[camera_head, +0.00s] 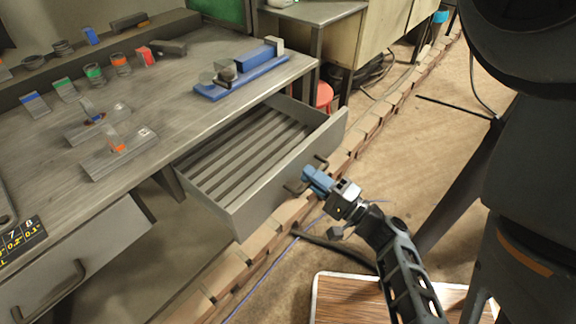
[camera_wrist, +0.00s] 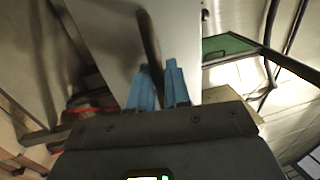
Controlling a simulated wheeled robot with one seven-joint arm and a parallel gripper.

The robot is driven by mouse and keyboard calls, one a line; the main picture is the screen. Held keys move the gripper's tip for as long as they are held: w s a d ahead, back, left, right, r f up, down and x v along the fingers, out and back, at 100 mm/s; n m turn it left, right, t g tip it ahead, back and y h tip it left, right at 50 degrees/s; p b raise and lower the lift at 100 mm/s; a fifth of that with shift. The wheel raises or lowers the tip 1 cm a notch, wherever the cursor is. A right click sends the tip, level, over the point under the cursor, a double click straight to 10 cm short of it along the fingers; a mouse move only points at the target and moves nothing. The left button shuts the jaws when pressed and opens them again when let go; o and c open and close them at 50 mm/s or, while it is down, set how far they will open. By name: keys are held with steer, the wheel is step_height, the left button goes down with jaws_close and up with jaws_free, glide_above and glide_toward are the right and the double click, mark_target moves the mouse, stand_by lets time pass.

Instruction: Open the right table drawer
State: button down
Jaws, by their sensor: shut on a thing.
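The right table drawer (camera_head: 284,185) is pulled well out from under the grey workbench. Its inside shows several long parallel ridges and looks empty. My gripper (camera_head: 312,180) is at the drawer's front, its blue fingers shut on the dark bar handle (camera_head: 293,187). In the wrist view the blue fingertips (camera_wrist: 158,85) sit on either side of the handle (camera_wrist: 149,45), against the pale drawer front (camera_wrist: 105,35). Part of the handle is hidden by the fingers.
The left drawer (camera_head: 85,262) is shut. The benchtop (camera_head: 180,100) holds small blocks, clear stands and a blue fixture (camera_head: 240,82). A wood-topped surface with a pale rim (camera_head: 350,300) is near my arm. A red stool (camera_head: 324,95) stands behind the drawer. Brown floor is open to the right.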

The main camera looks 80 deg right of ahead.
steer(key=v, duration=0.3)
steer(key=r+v, duration=0.1)
steer(key=v, duration=0.1)
steer(key=c, duration=1.3)
jaws_free()
steer(key=shift+b, duration=0.3)
steer(key=b+v, duration=0.1)
steer(key=v, duration=0.7)
steer(key=shift+w, duration=0.1)
